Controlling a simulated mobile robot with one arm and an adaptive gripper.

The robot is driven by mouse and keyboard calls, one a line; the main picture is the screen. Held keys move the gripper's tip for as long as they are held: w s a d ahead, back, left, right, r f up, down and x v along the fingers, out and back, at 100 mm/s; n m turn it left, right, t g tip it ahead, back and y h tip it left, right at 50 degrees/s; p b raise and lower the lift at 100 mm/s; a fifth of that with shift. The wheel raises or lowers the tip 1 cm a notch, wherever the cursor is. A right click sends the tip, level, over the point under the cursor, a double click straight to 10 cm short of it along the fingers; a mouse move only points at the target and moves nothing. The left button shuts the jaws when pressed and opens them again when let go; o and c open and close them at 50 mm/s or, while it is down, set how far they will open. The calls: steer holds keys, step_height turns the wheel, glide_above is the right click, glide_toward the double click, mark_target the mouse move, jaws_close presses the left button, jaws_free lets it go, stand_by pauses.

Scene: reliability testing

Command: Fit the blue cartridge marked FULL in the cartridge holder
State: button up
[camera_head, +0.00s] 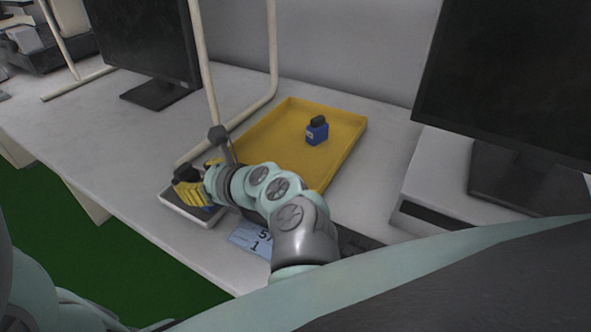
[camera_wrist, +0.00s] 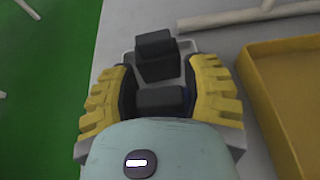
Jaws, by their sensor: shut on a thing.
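A blue cartridge (camera_head: 317,133) with a black top and a pale label stands in the yellow tray; the label is too small to read. My gripper (camera_head: 190,187) is at the white tray (camera_head: 190,213), at the table's front left. In the wrist view its yellow-padded fingers (camera_wrist: 160,97) are shut on a dark block (camera_wrist: 160,101). Its lower part is hidden, so I cannot tell its marking or whether it touches the tray. Another black block (camera_wrist: 155,55) stands just beyond the fingertips, inside the pale tray rim. I cannot make out which thing is the cartridge holder.
The yellow tray (camera_head: 283,110) lies right of my gripper; its edge also shows in the wrist view (camera_wrist: 262,110). A pale tube frame (camera_head: 271,60) stands behind. A blue numbered card (camera_head: 250,240) lies beside my arm. Monitors stand left (camera_head: 150,45) and right (camera_head: 510,90).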

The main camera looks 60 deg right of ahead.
steer(key=shift+f+b, duration=0.25)
steer(key=shift+b, duration=0.05)
steer(key=o, duration=1.2)
steer(key=shift+r, duration=0.1)
steer(key=shift+r+p, duration=0.1)
steer(key=shift+p, duration=0.25)
steer(key=shift+s+d, duration=0.1)
steer(key=shift+s, duration=0.15)
steer(key=v, duration=1.5)
steer(key=shift+s+a+p, duration=0.25)
steer(key=shift+s+p, duration=0.05)
steer(key=shift+p, duration=0.1)
steer(key=shift+f, duration=0.2)
